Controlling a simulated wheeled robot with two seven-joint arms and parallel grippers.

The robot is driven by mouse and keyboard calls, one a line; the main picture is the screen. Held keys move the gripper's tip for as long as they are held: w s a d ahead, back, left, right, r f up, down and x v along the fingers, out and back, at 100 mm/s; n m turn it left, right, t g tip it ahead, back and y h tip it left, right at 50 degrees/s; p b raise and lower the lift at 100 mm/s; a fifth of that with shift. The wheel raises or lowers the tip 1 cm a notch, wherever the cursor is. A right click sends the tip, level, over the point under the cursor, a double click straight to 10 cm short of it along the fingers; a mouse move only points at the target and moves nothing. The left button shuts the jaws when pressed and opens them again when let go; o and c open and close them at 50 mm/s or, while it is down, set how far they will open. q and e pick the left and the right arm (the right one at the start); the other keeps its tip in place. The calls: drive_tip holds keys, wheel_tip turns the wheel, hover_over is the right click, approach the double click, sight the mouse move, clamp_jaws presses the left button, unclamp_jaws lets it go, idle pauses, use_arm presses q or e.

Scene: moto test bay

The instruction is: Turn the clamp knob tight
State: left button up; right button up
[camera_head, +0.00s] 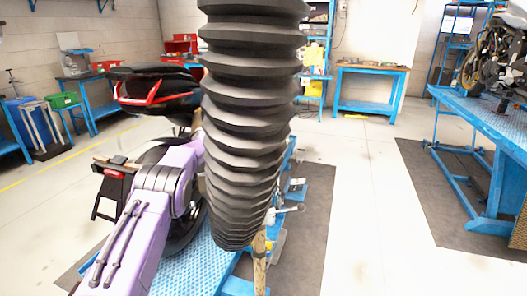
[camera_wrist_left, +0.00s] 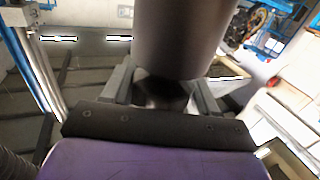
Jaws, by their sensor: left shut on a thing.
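In the left wrist view, my left gripper (camera_wrist_left: 163,97) has its two grey fingers on either side of a dark piece (camera_wrist_left: 163,90), which looks like the clamp knob. A wide grey-brown cylinder (camera_wrist_left: 185,38) rises just beyond it and hides part of it. The fingers are shut on the dark piece. In the head view, my purple left arm comes in from the lower left. Its gripper and the knob are hidden behind a large black ribbed form. My right gripper is in neither view.
A motorcycle with a black and red tail (camera_head: 155,88) stands on a blue lift (camera_head: 190,268). Another motorcycle (camera_head: 495,55) is on a blue bench (camera_head: 490,115) at the right. A blue workbench (camera_head: 370,70) stands at the back. Pale floor between is clear.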

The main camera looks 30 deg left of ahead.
use_arm(q)
drive_tip(key=shift+r, duration=0.15)
drive_tip(key=o, duration=1)
drive_tip(key=shift+c, duration=0.2)
drive_tip(key=shift+r, duration=0.35)
drive_tip(key=r, duration=0.1)
drive_tip(key=r+b, duration=0.1)
drive_tip(key=r, duration=0.1)
drive_tip(key=shift+s+d+r, duration=0.15)
drive_tip(key=shift+s+d, duration=0.1)
drive_tip(key=shift+d, duration=0.05)
drive_tip(key=s+d+r+b, duration=0.1)
drive_tip(key=s+d+r, duration=0.2)
drive_tip(key=s+r, duration=0.1)
drive_tip(key=s+d+r+b, duration=0.2)
drive_tip(key=s+d+r, duration=0.1)
drive_tip(key=s+r, duration=0.2)
drive_tip(key=s, duration=0.2)
drive_tip(key=shift+s+d+b, duration=0.25)
drive_tip(key=shift+s+b, duration=0.05)
